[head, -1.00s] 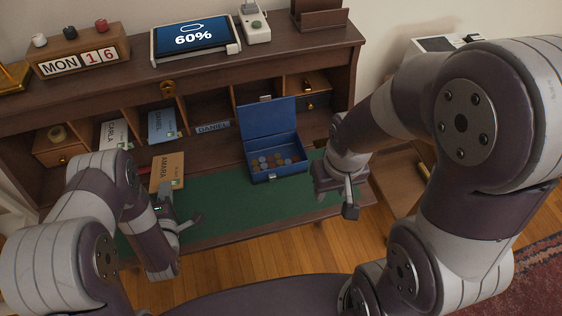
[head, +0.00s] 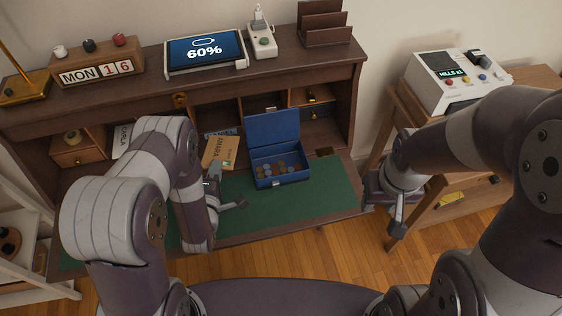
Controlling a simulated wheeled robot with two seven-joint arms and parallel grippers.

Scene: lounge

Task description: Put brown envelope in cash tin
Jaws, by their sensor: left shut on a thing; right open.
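The brown envelope (head: 218,152), with "AMARA" written on it, is held upright by my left gripper (head: 226,190), which is shut on its lower end. The envelope is just left of the cash tin, apart from it. The blue cash tin (head: 281,182) stands on the green desk mat with its lid (head: 272,128) open at the back. Several coins lie inside it. My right gripper (head: 383,212) is open and empty, right of the desk edge. My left arm hides part of the desk and pigeonholes.
The green mat (head: 325,188) is clear right of the tin. Pigeonholes behind hold other envelopes, including a white one (head: 123,140). A side table at right carries a white machine (head: 455,80). A tablet (head: 205,52) and block calendar (head: 97,67) stand on the desk top.

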